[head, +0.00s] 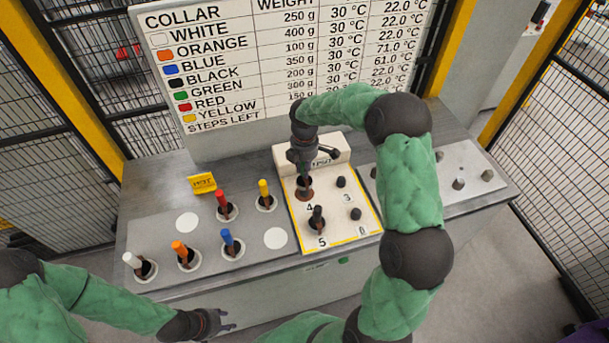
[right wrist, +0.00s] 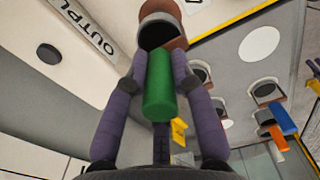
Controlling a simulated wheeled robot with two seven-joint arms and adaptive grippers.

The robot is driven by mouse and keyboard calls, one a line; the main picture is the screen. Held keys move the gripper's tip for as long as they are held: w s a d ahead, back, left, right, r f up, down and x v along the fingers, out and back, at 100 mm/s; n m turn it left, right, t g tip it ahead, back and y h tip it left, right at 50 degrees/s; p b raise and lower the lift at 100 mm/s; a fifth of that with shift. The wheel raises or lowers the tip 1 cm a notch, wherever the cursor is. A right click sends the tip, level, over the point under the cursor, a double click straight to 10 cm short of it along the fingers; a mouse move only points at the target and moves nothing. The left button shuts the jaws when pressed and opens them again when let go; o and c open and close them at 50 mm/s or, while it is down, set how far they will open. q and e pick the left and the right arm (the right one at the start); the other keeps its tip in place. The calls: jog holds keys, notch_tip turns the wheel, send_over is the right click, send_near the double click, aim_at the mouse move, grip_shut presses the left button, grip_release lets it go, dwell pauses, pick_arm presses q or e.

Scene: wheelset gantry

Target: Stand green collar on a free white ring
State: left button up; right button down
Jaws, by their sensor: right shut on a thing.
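The green collar (right wrist: 159,85) is gripped between the fingers of my right gripper (right wrist: 160,75) in the right wrist view. A brown ring with a dark opening (right wrist: 162,30) shows just beyond its end; whether they touch I cannot tell. In the head view my right gripper (head: 304,165) points down over the top left place of the raised panel and largely hides the collar. Two white rings are bare: one at the back left (head: 187,222) and one at the front right (head: 275,238). My left gripper (head: 220,321) is empty and looks open, in front of the table's near edge.
White (head: 128,260), orange (head: 180,249), blue (head: 227,236), red (head: 221,199) and yellow (head: 264,188) collars stand on other rings. A black piece (head: 317,215) stands on the panel (head: 333,235). A yellow sign (head: 202,183) stands behind; a large board (head: 280,60) rises at the back.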

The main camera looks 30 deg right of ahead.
notch_tip(320, 180, up, 4)
jog(key=shift+r, duration=0.2)
pick_arm(q)
jog(key=shift+r+p, duration=2)
jog(key=shift+r, duration=0.05)
pick_arm(e)
jog(key=shift+r, duration=2.5)
